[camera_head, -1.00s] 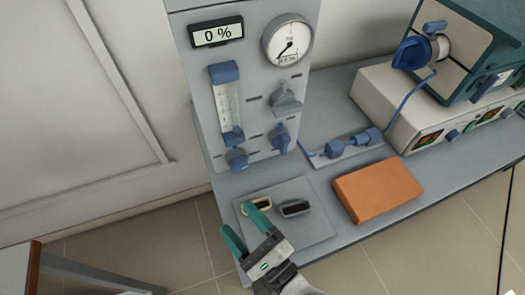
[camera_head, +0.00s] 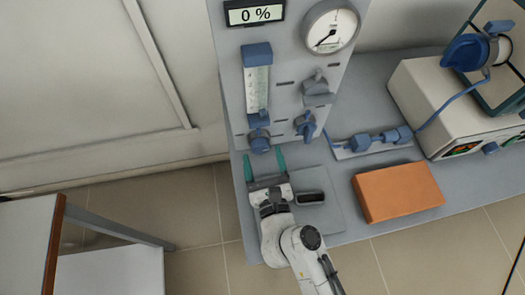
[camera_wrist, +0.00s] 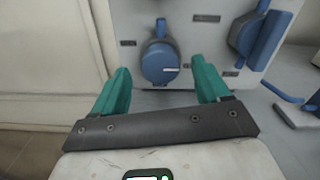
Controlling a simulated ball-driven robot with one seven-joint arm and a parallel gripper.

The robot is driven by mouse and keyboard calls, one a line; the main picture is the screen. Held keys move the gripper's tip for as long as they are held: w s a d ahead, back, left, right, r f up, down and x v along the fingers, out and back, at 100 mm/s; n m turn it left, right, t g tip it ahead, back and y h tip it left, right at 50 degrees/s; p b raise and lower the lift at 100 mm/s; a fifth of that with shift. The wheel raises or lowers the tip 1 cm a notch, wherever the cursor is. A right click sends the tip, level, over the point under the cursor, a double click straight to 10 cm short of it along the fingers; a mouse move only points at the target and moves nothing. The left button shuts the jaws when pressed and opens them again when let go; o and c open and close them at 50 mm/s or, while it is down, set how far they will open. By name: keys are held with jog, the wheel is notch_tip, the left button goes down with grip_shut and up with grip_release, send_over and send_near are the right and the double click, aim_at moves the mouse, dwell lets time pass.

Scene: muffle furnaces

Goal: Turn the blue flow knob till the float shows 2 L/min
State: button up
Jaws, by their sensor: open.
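The blue flow knob (camera_head: 259,141) sits low on the grey panel, right under the clear flow tube (camera_head: 257,88) with blue end caps. The float's height in the tube is too small to read. In the wrist view the knob lies ahead, between the two fingertips (camera_wrist: 163,75). I see no contact.
A blue lever valve (camera_head: 305,124) sits right of the knob, with a grey knob (camera_head: 317,88) above it. A display (camera_head: 254,13) reads 0 % beside a round gauge (camera_head: 331,29). An orange block (camera_head: 398,191) and a dark oval item (camera_head: 310,198) lie on the bench.

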jog(key=shift+x, duration=0.8)
jog(key=c, duration=1)
